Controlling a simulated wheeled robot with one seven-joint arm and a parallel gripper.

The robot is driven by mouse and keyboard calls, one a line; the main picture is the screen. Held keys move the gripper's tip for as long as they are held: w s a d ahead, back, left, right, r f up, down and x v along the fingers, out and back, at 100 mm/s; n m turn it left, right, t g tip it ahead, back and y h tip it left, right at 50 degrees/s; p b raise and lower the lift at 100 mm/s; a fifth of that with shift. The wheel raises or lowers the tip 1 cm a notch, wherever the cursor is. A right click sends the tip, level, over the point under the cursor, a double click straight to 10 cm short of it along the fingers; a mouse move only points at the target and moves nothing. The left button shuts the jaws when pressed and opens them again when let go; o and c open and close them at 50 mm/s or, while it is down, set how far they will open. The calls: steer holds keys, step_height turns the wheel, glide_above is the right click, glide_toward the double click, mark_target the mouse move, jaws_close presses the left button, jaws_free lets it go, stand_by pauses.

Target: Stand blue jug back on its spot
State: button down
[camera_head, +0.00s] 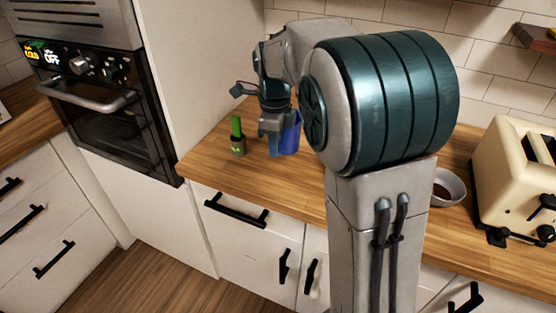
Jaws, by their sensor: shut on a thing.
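The blue jug (288,138) is at the left part of the wooden counter (208,153), partly hidden behind my gripper and arm. My gripper (272,127) is at the jug's left side and is shut on it. The jug looks roughly upright. I cannot tell whether its base touches the counter. No marked spot for the jug can be made out.
A white bowl (450,187) and a cream toaster (520,180) stand to the right. A tall white cabinet side and an oven (110,110) bound the left.

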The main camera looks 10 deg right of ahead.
step_height(320, 180, down, 3)
steer(key=shift+s+a+r, duration=0.1)
steer(key=shift+a, duration=0.05)
steer(key=shift+f, duration=2.1)
steer(key=shift+f, duration=0.2)
steer(key=c, duration=1.4)
jaws_free()
steer(key=shift+r, duration=0.1)
